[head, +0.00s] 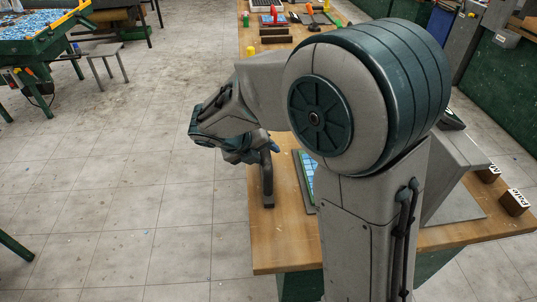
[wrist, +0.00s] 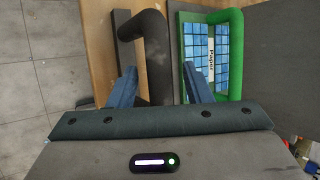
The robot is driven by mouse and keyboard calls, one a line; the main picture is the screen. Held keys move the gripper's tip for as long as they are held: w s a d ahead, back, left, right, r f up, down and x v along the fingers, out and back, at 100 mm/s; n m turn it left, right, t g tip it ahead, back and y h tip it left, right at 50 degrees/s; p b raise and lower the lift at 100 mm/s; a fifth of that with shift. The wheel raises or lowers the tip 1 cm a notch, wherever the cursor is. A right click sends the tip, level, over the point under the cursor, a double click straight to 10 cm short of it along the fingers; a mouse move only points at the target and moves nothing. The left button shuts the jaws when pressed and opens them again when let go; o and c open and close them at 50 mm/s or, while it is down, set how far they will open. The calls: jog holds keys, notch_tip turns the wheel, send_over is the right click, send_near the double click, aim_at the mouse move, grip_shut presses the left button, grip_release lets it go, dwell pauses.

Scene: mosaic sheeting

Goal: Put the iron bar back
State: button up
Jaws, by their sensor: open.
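The iron bar is a dark grey bar with a bent, tubular handle (wrist: 157,58). In the head view the bar (head: 267,181) sits at the left edge of the wooden table, partly hidden by my gripper. My gripper (wrist: 160,84) is open, with its two blue fingers on either side of the handle in the wrist view. I cannot tell whether either finger touches it. In the head view my gripper (head: 258,151) is at the top of the bar.
A green-framed sheet of blue tiles with a "Paper" label (wrist: 211,55) and a green handle (wrist: 236,60) lie right of the bar. The wooden table (head: 283,240) is clear at its front left. Tools and dark blocks (head: 275,39) lie at its far end.

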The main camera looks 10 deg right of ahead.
jog(key=v, duration=0.9)
jog(key=s+d+n+y, duration=0.2)
jog(key=s+d+n, duration=0.3)
jog(key=n, duration=0.6)
jog(key=s+d+f+n+g+y, duration=0.1)
jog(key=s+d+n, duration=0.4)
jog(key=n, duration=0.7)
jog(key=s+d+f+n+y, duration=0.1)
jog(key=s+d+n+y, duration=0.2)
jog(key=n, duration=0.8)
jog(key=s+d, duration=0.2)
jog(key=s, duration=0.1)
jog(key=shift+n+g, duration=0.3)
jog(key=shift+g, duration=0.1)
jog(key=shift+d+f, duration=0.1)
jog(key=shift+f, duration=0.05)
